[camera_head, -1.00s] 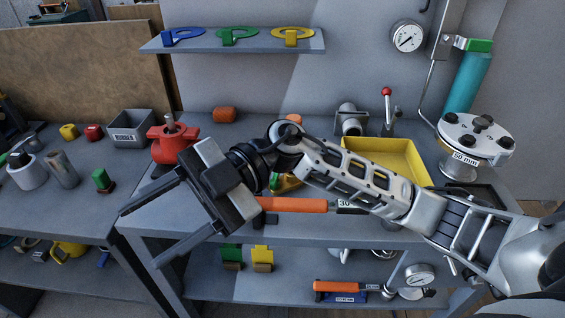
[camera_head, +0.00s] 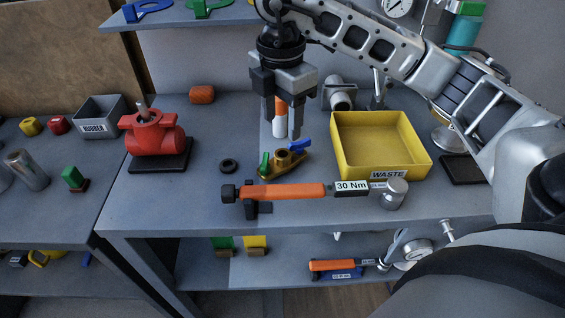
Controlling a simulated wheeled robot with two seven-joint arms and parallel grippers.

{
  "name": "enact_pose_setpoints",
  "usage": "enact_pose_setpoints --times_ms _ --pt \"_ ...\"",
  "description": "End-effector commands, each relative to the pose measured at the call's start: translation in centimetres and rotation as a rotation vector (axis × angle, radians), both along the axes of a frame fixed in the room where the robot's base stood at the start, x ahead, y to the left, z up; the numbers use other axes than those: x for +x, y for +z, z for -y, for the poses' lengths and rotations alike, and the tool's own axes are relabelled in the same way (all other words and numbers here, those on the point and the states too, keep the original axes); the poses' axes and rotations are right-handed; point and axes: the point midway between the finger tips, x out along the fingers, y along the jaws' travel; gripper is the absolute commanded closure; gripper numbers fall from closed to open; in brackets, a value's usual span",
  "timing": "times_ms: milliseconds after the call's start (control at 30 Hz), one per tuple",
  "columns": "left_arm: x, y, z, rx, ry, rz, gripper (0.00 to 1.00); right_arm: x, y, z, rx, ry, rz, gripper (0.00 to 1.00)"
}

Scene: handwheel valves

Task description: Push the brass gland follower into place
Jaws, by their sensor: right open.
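A brass piece (camera_head: 284,161) with a raised hub, a green lever and a blue lever lies on the bench near the middle. I cannot tell for certain whether it is the gland follower. A red valve body (camera_head: 154,139) with an upright grey stem stands on a dark base to the left. My right gripper (camera_head: 282,120) points down, open, above and just behind the brass piece in the picture, apart from it. A white and orange bottle shows between its fingers, seemingly behind them. My left gripper is out of view.
A torque wrench (camera_head: 290,191) marked 30 Nm lies along the front on a dark rest. A yellow WASTE tray (camera_head: 423,160) stands to the right. A small black ring (camera_head: 229,166) lies left of the brass piece. A grey RUBBER bin (camera_head: 99,119) is at left.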

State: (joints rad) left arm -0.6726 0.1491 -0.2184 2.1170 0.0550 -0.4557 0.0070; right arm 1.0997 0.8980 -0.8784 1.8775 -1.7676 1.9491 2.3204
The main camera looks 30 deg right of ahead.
Motion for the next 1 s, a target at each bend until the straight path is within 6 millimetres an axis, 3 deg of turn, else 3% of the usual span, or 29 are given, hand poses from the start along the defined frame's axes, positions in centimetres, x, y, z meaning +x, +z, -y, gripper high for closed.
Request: enact_pose_setpoints --times_ms 100,333,600,900,933,1000 --pt "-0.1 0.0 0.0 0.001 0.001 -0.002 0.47 0.0 -1.7 0.0 0.001 0.0 -0.001 0.47" --pt "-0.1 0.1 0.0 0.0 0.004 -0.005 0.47 -0.1 -3.2 0.0 0.001 0.0 -0.002 0.47" --pt "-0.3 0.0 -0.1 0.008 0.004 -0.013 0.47 -0.3 -7.1 0.1 0.002 0.002 -0.002 0.47" --pt "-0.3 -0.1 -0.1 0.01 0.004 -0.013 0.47 -0.3 -7.7 0.1 0.003 0.002 0.001 0.47" --pt "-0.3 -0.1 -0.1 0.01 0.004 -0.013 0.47 -0.3 -7.7 0.1 0.003 0.002 0.001 0.5" --pt "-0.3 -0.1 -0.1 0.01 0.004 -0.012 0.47 -0.3 -7.7 0.1 0.003 0.002 0.001 0.7"
